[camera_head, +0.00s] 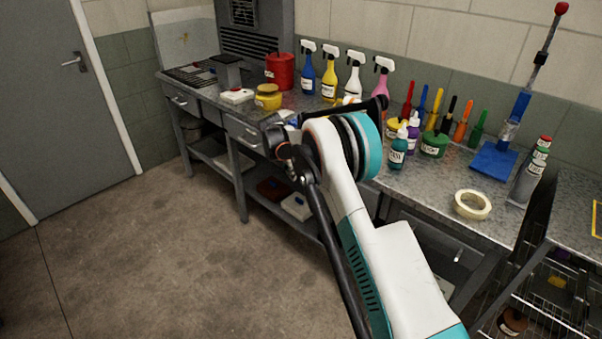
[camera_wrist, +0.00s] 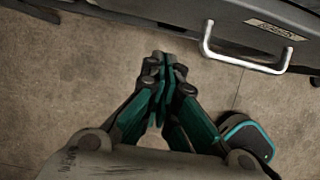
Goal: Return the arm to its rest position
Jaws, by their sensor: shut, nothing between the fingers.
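My arm, white and teal, fills the middle of the head view and bends in front of the workbench. My gripper (camera_wrist: 165,62) shows in the wrist view with its dark and teal fingers together and nothing between them. It hangs above bare brown floor (camera_wrist: 75,80), apart from any object. In the head view the gripper's fingers are hidden or cannot be made out behind the arm.
A metal workbench (camera_head: 510,228) holds spray bottles (camera_head: 329,75), several small bottles, a tape roll (camera_head: 472,204) and a blue stand (camera_head: 492,160). A drawer handle (camera_wrist: 245,62) is right of the gripper. A grey door (camera_head: 60,90) stands left. Floor (camera_head: 150,260) there is clear.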

